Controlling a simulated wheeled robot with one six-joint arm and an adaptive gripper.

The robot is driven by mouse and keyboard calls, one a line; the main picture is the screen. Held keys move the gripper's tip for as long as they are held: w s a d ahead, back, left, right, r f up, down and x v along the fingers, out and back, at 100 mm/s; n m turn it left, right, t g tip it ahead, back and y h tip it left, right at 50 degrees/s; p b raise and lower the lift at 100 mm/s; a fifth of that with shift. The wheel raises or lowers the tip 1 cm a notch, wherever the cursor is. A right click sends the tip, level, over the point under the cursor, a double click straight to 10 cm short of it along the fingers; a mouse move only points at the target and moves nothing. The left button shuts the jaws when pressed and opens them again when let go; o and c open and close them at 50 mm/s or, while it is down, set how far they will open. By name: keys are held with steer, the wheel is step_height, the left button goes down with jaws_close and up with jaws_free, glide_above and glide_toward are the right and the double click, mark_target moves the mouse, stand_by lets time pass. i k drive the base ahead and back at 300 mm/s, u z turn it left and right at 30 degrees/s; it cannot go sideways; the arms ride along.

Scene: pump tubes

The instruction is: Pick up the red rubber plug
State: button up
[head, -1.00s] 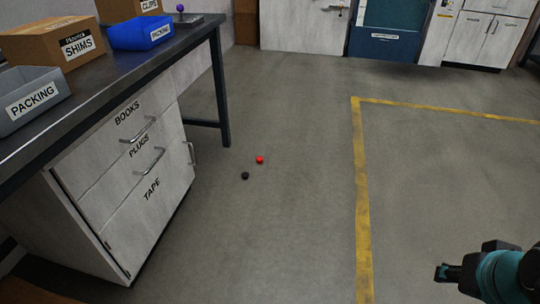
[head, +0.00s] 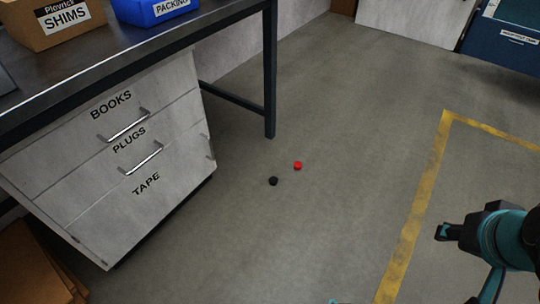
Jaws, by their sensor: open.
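The red rubber plug (head: 298,166) is a small red piece lying on the grey floor, right of the drawer cabinet and near the foot of the bench leg. A small black piece (head: 273,181) lies just to its lower left, apart from it. My gripper (head: 440,232) is at the right side of the head view, dark with a teal arm behind it. It is open and empty, well to the right of the plug and not touching it.
The bench (head: 120,62) holds a SHIMS box (head: 62,18) and a blue PACKING bin (head: 158,10). A bench leg (head: 270,80) stands behind the plug. Open floor lies between plug and yellow line (head: 412,235).

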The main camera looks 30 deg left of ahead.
mark_target(298, 164)
steer(key=u, duration=1)
steer(key=i, duration=0.9)
steer(key=u, duration=1)
